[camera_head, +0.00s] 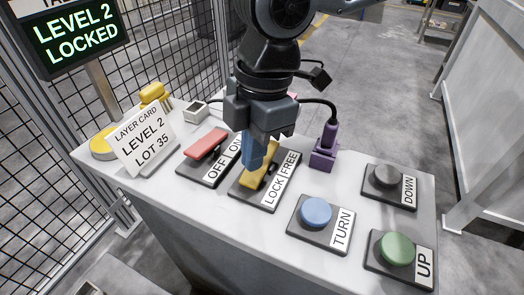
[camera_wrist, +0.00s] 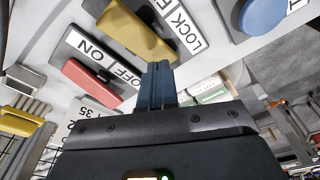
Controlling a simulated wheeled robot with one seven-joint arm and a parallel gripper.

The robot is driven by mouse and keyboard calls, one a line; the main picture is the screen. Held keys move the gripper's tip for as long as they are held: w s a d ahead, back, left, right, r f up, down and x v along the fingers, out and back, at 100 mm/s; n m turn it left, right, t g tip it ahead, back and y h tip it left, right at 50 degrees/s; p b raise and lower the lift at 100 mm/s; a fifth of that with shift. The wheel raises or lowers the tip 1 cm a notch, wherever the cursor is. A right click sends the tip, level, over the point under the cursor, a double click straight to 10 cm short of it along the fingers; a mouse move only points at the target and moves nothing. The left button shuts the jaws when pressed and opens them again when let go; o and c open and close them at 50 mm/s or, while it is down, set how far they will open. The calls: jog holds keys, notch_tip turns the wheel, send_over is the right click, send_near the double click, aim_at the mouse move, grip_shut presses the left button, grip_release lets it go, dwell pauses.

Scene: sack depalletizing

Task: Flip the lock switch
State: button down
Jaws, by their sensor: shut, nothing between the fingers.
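The lock switch is a yellow rocker (camera_head: 262,179) on a dark plate labelled LOCK and FREE, in the middle of the white console top. It also shows at the top of the wrist view (camera_wrist: 135,32). My gripper (camera_head: 254,166) points down at the switch with its blue fingers together and nothing between them. In the head view the fingers cover part of the yellow rocker. In the wrist view the fingertips (camera_wrist: 158,66) lie just below the rocker's end; I cannot tell whether they touch. The sign (camera_head: 72,34) reads LEVEL 2 LOCKED.
A red OFF/ON rocker (camera_head: 206,143) sits left of the lock switch. A blue TURN button (camera_head: 316,211), green UP button (camera_head: 397,248) and dark DOWN button (camera_head: 386,177) are at right. A purple fixture (camera_head: 325,152) stands behind. A layer card (camera_head: 142,143) stands left, near mesh fencing.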

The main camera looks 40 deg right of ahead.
aim_at(254, 173)
notch_tip(254, 173, up, 6)
jog(key=p, duration=0.5)
jog(key=shift+p, duration=0.3)
dwell(0.3)
